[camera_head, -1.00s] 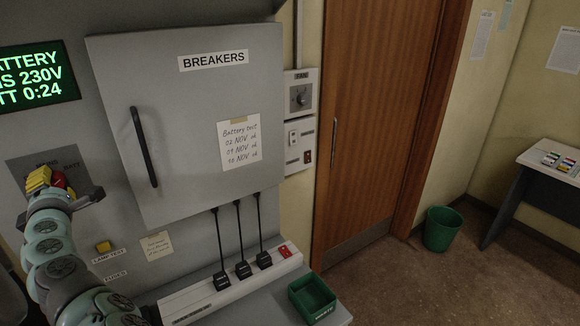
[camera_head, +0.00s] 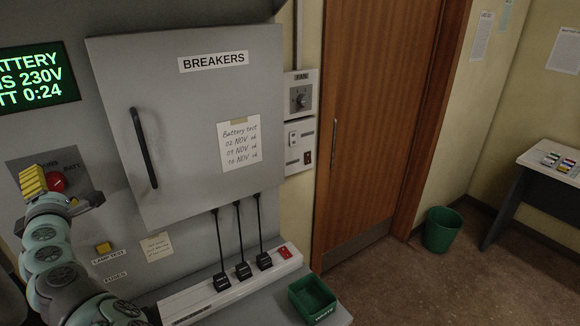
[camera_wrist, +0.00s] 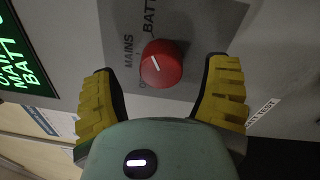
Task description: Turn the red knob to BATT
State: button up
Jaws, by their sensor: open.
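The red knob (camera_wrist: 162,64) sits on a dark grey plate on the console, with a white pointer line and the labels MAINS, BATT and 0 beside it. In the wrist view the pointer slants up and left, on the side of the MAINS and BATT labels; its exact setting is unclear. The knob shows in the head view (camera_head: 56,181) beside a yellow finger. My gripper (camera_wrist: 158,78) is open, its yellow fingers apart on the left and right of the knob, with no visible contact. My gripper is at the left edge of the head view (camera_head: 44,184).
A green-lettered screen (camera_head: 38,76) is above the knob. The BREAKERS door (camera_head: 195,120) with a black handle (camera_head: 144,147) stands to the right. A yellow lamp-test button (camera_head: 103,247) is below. A power strip (camera_head: 190,302) and green tray (camera_head: 312,301) are lower right.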

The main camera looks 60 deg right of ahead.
jog(key=v, duration=1)
jog(key=shift+s, duration=0.35)
jog(key=shift+f, duration=0.1)
